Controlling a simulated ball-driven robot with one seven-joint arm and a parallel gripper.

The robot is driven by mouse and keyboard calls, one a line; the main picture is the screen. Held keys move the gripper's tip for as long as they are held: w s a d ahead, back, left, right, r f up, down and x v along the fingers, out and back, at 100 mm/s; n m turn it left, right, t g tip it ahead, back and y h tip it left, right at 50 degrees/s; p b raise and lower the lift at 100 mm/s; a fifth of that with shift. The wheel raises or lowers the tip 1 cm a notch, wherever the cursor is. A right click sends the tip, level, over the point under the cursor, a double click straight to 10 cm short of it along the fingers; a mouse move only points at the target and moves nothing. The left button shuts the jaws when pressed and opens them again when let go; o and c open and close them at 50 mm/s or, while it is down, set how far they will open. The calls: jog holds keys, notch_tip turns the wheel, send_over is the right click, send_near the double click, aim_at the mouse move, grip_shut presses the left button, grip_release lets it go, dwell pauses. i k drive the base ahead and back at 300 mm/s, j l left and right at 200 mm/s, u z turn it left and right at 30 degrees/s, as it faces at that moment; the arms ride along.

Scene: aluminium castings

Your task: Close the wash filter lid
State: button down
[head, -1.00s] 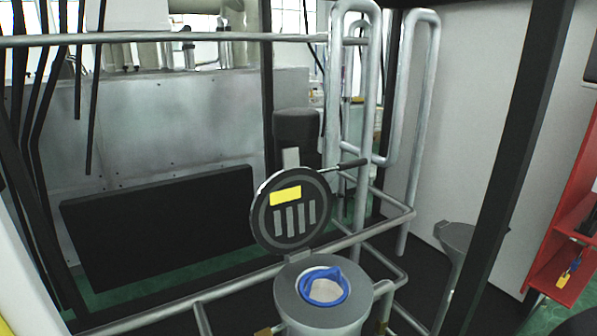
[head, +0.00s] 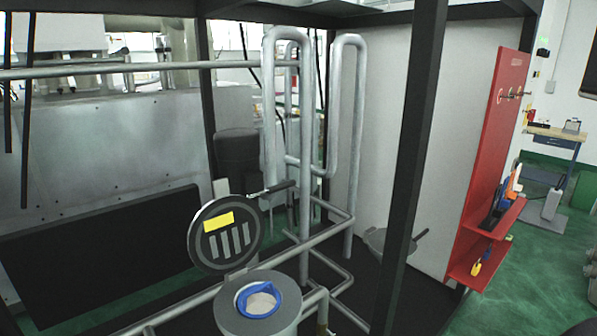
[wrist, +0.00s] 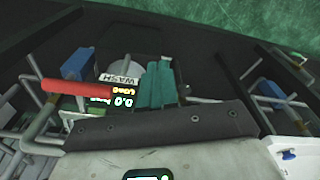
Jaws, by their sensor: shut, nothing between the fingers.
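The wash filter lid (head: 225,234) stands open, raised on edge behind the filter housing (head: 258,319) in the head view. It is a round dark disc with a pale rim, a yellow label and several grey bars on the face towards me. A dark handle (head: 271,189) sticks out from it to the upper right. The grey cylindrical housing has an open mouth, with a blue ring (head: 241,300) and a whitish lining inside. I cannot make out my gripper in either view. In the wrist view a WASH label (wrist: 119,79) sits near lit displays.
Metal pipes (head: 305,130) rise behind the lid, and a rail runs beside the housing. A dark upright post (head: 411,170) stands to the right. A red rack (head: 497,150) is beyond it. The wrist view shows a red bar (wrist: 62,100) and blue blocks (wrist: 78,65).

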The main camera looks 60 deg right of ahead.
aim_at(229, 231)
jog(key=k+l+z, duration=0.2)
jog(key=l, duration=0.25)
jog(key=i+j+z, duration=0.1)
jog(key=i+z, duration=0.2)
jog(key=i+j+z, duration=0.15)
jog(key=i+z, duration=0.15)
